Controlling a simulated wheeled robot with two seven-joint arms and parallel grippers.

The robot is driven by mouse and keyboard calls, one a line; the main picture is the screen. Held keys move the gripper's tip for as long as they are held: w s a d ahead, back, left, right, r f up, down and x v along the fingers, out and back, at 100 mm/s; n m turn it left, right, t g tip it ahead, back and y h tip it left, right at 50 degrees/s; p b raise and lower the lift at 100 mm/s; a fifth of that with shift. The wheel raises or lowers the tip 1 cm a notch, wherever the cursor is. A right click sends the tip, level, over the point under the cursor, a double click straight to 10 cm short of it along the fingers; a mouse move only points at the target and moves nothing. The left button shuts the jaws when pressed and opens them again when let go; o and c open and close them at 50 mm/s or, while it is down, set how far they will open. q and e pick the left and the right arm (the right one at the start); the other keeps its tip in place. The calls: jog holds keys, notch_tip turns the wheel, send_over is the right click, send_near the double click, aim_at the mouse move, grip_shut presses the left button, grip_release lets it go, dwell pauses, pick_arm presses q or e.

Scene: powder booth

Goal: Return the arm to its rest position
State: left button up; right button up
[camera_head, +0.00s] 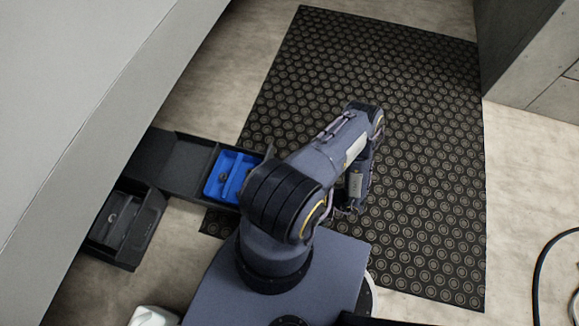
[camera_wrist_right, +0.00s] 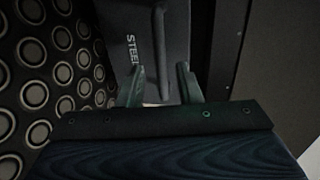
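One of my arms (camera_head: 315,165) rises from the bottom centre of the head view, reaches over the studded mat and folds down at its far end. Its gripper is hidden behind the arm links there. In the right wrist view my right gripper (camera_wrist_right: 161,86) has its two fingers apart, with a gap between them. Beyond the fingers is a dark panel (camera_wrist_right: 127,22) lettered "STEEL", with a bar-like ridge (camera_wrist_right: 160,50) running down it in line with the gap. I see nothing clamped between the fingers. My left gripper is not in view.
A dark tray (camera_head: 187,165) with a blue divided insert (camera_head: 232,175) lies left of the arm, close to it. A black bin (camera_head: 125,225) stands further left, beside a large pale panel (camera_head: 80,80). The studded mat (camera_head: 425,200) is clear on the right. A black cable (camera_head: 540,265) lies at far right.

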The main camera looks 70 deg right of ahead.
dwell(0.4)
jog(key=w+d+r+n+g+y, duration=0.4)
jog(key=w+r+y, duration=0.3)
jog(key=w+r, duration=0.45)
jog(key=w+a+r+n+g+y, duration=0.2)
jog(key=w+r+n, duration=0.15)
jog(key=r, duration=0.35)
jog(key=w+a+r+n+g+y, duration=0.1)
jog(key=w+a+r+n+g, duration=0.1)
jog(key=w+r, duration=0.35)
jog(key=a+r+n+g+h, duration=0.1)
jog(key=a+r+n+g, duration=0.15)
jog(key=a+r, duration=0.4)
jog(key=a+r+n+g+h, duration=0.1)
jog(key=a+r+g, duration=0.25)
jog(key=r, duration=0.55)
jog(key=shift+s+a+r+n+t+h, duration=1.85)
jog(key=shift+s+a+r+h, duration=1.05)
jog(key=shift+s+a+r, duration=1.5)
notch_tip(320, 180, up, 33)
jog(key=w+m+p, duration=0.1)
jog(key=p, duration=3.3)
jog(key=shift+a, duration=0.25)
